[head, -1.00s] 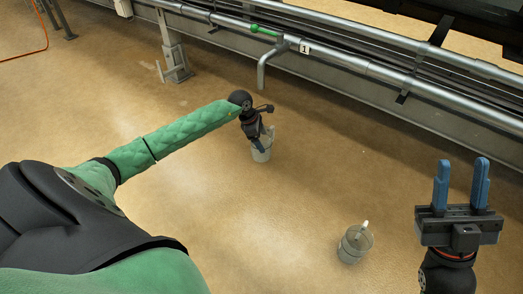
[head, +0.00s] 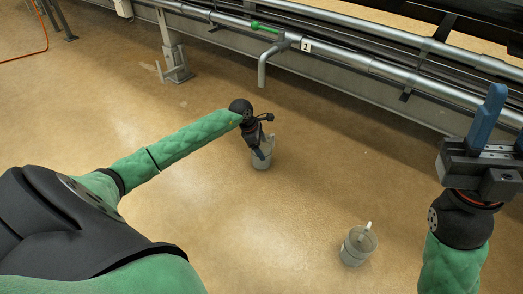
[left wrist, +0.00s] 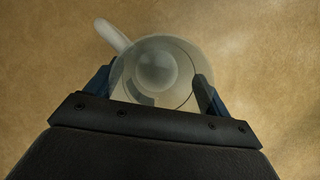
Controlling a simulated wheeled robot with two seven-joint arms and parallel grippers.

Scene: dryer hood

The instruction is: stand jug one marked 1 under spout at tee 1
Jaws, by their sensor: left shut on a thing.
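My left gripper (head: 262,150) is shut on a clear grey jug (head: 262,161). In the left wrist view the fingers (left wrist: 155,82) sit either side of the jug (left wrist: 158,62), its pale handle pointing up and left. I cannot read a mark on it or tell if it touches the floor. The bent spout (head: 262,75) hangs from the pipe at the tee (head: 284,42), beside a white label 1 (head: 306,46). The held jug is below the spout in the picture, on my side, not under it. My right gripper (head: 505,125) is open and empty at the right edge.
A second jug (head: 356,247) with a pale handle stands on the tan floor at lower middle; its mark is unreadable. A green lever (head: 266,28) is on the pipe. A metal support post (head: 174,50) stands left of the spout. Floor between held jug and spout is clear.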

